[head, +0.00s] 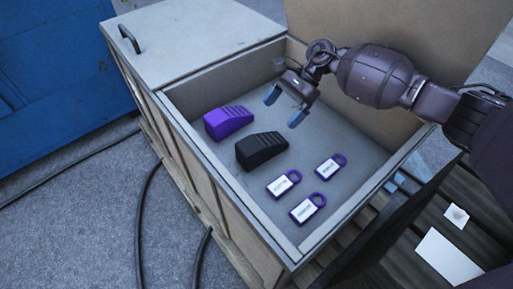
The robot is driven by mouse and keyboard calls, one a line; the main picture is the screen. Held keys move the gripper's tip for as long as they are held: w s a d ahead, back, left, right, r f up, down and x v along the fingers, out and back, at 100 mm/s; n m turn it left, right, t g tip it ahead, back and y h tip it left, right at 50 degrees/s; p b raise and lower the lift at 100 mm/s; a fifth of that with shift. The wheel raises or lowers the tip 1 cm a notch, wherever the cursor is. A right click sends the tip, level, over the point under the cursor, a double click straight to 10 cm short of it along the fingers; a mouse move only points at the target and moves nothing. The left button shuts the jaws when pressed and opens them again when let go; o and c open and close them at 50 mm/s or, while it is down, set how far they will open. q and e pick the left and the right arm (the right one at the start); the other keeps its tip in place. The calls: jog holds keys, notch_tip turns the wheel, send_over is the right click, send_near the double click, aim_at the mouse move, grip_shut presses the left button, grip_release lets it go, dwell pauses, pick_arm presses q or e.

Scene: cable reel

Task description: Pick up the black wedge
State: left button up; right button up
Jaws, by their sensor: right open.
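The black wedge (261,150) lies on the floor of an open wooden crate (216,172), with ridges on its upper face. A purple wedge (228,122) of similar shape lies just behind it to the left. My right gripper (284,106) reaches in from the right over the crate. Its two blue-tipped fingers are apart with nothing between them, above and behind the black wedge, to its right. My left gripper is not in view.
Several purple padlock-like tags with white labels (308,208) lie in the crate in front of the black wedge. A closed lid (195,40) with a handle covers the far-left part. A raised panel (425,40) stands behind my right arm. Black cables (139,220) lie on the ground.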

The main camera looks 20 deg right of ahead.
aim_at(259, 140)
jog(key=shift+b+x, duration=0.35)
jog(key=shift+x, duration=2.35)
jog(key=b+x, duration=0.1)
jog(key=x, duration=0.4)
jog(key=shift+s+d+f, duration=0.15)
jog(key=shift+f, duration=0.05)
jog(key=shift+r, duration=0.1)
jog(key=shift+c, duration=0.4)
jog(key=c, duration=1.3)
notch_tip(259, 140, up, 10)
jog(key=p, duration=0.3)
jog(key=shift+r, duration=0.1)
